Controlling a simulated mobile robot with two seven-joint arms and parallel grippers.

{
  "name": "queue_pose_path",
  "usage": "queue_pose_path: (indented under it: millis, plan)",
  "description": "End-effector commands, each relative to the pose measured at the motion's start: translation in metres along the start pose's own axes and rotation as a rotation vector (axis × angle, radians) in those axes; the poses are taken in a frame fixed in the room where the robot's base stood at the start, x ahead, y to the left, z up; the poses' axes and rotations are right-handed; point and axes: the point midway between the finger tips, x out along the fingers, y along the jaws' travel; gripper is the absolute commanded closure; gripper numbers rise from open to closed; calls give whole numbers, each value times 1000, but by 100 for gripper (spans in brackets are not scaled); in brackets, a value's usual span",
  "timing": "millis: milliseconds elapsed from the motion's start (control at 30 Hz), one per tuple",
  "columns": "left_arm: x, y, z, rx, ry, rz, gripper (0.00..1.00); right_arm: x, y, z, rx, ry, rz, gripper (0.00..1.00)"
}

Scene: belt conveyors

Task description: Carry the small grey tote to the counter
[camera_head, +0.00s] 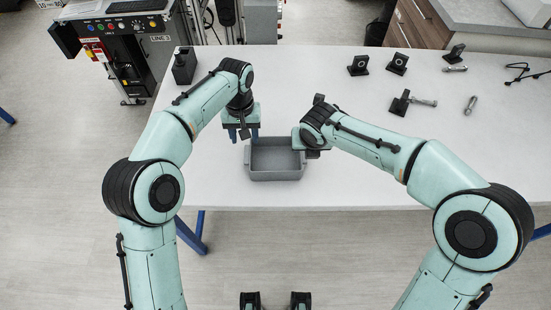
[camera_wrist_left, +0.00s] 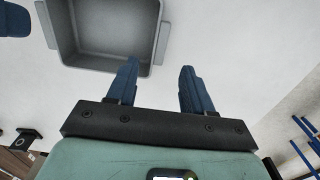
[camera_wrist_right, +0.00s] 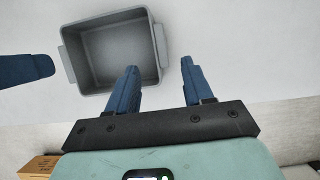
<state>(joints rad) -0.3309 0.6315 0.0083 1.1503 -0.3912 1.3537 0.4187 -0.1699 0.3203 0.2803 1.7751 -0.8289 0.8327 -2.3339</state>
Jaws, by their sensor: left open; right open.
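The small grey tote (camera_head: 274,174) stands upright and empty on the white table, near its front edge. My left gripper (camera_head: 243,136) is open and points down at the tote's left side, apart from it. In the left wrist view the tote (camera_wrist_left: 105,65) lies beyond the open blue fingers (camera_wrist_left: 157,82). My right gripper (camera_wrist_right: 157,82) is open and empty by the tote's right side. In the right wrist view the tote (camera_wrist_right: 118,84) shows at upper left, with one end handle near the fingers. In the head view my right wrist hides the right fingers.
The white table (camera_head: 370,185) is clear around the tote. Several black brackets (camera_head: 397,64) and metal bolts (camera_head: 470,105) lie at the back right. A black block (camera_head: 184,66) stands at the back left corner. A grey counter (camera_head: 490,16) with wooden drawers is behind the table.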

Motion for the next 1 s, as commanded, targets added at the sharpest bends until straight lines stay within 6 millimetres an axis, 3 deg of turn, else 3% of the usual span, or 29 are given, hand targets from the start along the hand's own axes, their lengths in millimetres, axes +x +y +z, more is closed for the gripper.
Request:
queue_pose_path:
  millis: [300,500,933,967,1000]
  plan:
    - [63,0,0,1,-2,-1,49,64,0,-1,0,3,-1,49]
    - [88,0,0,1,-1,0,49,88,0,0,2,1,0,49]
    - [96,0,0,1,1,0,49,96,0,0,1,-1,0,49]
    - [96,0,0,1,1,0,52,96,0,0,1,-1,0,52]
    - [96,0,0,1,1,0,65,96,0,0,1,-1,0,65]
